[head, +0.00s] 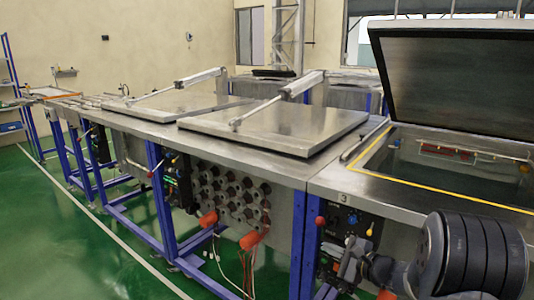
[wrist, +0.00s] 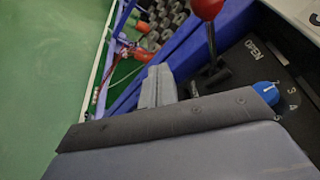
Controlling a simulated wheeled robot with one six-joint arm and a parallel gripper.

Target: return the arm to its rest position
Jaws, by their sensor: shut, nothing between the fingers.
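My gripper (head: 348,264) is at the lower right of the head view, in front of the control panel under the station marked 3. In the wrist view its fingers (wrist: 157,85) are together with nothing between them. A lever with a red knob (wrist: 208,9) stands just beyond the fingers, beside a panel label reading OPEN; the fingers look apart from it. A blue dial (wrist: 266,92) with numbers is to the right. The red knob also shows in the head view (head: 320,221). My arm hides part of the panel.
The lid (head: 455,80) at the right stands open over a yellow-edged tank opening (head: 440,185). Two flat lids (head: 275,125) to the left are closed. Blue frame legs (head: 298,240) and orange-ended pipes (head: 250,240) are left of my gripper. Green floor (head: 60,240) is clear at the left.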

